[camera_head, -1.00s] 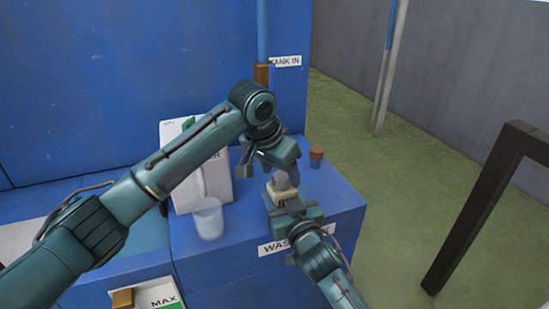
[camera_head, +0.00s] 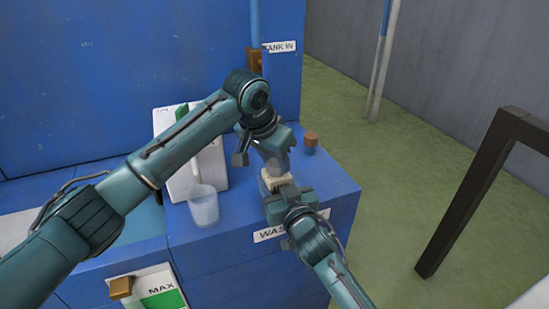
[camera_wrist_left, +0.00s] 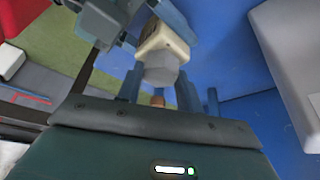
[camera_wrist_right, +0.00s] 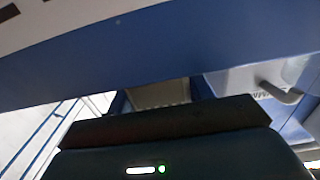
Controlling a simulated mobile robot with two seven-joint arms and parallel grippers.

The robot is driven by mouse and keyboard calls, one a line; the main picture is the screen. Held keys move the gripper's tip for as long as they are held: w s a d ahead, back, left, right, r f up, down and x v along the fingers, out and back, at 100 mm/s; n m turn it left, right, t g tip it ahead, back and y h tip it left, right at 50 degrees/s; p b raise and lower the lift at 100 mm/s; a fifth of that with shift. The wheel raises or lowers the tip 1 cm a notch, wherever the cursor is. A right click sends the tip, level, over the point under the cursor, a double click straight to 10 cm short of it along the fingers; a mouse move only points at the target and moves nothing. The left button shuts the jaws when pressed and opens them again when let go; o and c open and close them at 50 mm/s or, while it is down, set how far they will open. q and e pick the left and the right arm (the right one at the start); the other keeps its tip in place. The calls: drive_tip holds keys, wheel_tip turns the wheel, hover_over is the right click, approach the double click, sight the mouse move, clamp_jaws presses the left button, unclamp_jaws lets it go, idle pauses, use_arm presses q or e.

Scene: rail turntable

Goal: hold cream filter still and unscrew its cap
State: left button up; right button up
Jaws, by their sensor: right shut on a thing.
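The cream filter (camera_head: 277,182) is upright near the right edge of the blue ledge, and its cream body also shows in the left wrist view (camera_wrist_left: 165,40). Its grey faceted cap (camera_wrist_left: 162,70) is on its end. My right gripper (camera_head: 279,193) is shut on the filter body from the near side. My left gripper (camera_wrist_left: 158,92) is open, with the cap lying between or just beyond its fingers. Contact with the cap cannot be told. In the head view, my left gripper (camera_head: 268,160) is above the filter and partly hides the cap. The right wrist view shows the filter poorly.
A translucent cup (camera_head: 203,206) stands left of the filter, before a white container (camera_head: 178,125). A small brown-topped bottle (camera_head: 310,143) stands behind right. A blue wall and pipe rise behind. A dark frame (camera_head: 470,195) stands at right over open green floor.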

use_arm(q)
drive_tip(key=c, duration=0.5)
drive_tip(key=n, duration=0.2)
drive_tip(key=n+y, duration=0.1)
drive_tip(key=shift+s+d+t, duration=0.1)
drive_tip(key=shift+d+t, duration=0.15)
drive_tip(key=shift+t, duration=0.05)
drive_tip(key=n+y, duration=0.1)
drive_tip(key=n, duration=0.2)
drive_tip(key=shift+d+n+y, duration=0.1)
drive_tip(key=shift+n+y, duration=0.3)
drive_tip(key=shift+n, duration=0.6)
drive_tip(key=n+y, duration=0.1)
drive_tip(key=n, duration=0.3)
drive_tip(key=shift+y, duration=0.3)
